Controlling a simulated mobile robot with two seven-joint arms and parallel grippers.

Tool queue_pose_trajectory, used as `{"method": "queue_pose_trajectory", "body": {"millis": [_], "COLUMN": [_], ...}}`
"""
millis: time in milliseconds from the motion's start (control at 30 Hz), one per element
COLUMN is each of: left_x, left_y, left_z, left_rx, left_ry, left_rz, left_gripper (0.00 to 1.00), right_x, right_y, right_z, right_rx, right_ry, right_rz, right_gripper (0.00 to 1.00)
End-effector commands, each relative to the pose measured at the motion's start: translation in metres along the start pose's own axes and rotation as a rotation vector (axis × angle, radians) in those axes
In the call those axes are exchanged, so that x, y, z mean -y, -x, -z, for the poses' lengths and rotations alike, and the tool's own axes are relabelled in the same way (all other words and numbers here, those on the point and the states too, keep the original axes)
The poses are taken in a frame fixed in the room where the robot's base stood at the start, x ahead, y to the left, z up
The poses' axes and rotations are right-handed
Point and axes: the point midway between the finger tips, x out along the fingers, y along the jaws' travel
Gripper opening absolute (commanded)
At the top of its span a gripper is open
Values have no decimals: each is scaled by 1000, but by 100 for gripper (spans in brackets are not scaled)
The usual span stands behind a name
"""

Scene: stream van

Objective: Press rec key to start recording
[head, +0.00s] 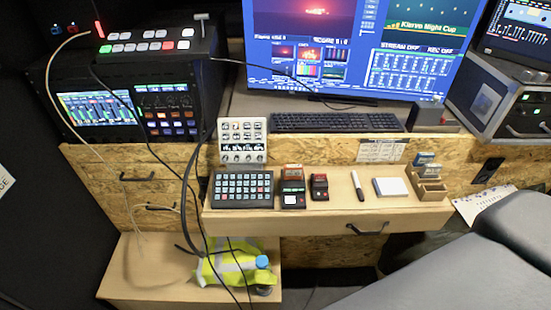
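A black key pad (241,188) with rows of small lit keys lies at the left of the wooden shelf. Its key labels are too small to read, so I cannot tell which key is rec. A white card (243,141) with small key-like pictures stands behind the pad. The large monitor (360,45) reads "STREAM OFF" and "REC OFF". A switcher panel (155,48) with white, green and red keys sits at the upper left. Neither of my grippers is in view.
Two small red-and-black devices (319,187), a marker (357,186), a white pad (392,187) and a wooden card holder (428,186) share the shelf. A keyboard (335,122) lies behind. Black cables hang at the left. A dark padded surface (450,275) fills the lower right.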

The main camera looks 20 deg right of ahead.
Motion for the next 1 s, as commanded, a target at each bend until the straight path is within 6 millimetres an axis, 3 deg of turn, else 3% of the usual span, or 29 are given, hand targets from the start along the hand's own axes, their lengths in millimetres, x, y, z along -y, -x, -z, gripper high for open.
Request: {"method": "queue_pose_trajectory", "body": {"millis": [267,567,1000], "left_x": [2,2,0], "left_y": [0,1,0], "left_z": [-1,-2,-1], "left_rx": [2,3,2], "left_ry": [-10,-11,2], "left_rz": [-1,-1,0], "left_gripper": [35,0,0], "right_x": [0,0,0], "right_y": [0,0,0], "right_z": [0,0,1], "right_rx": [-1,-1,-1], "right_ry": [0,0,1], "right_rz": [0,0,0], "right_gripper": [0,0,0]}}
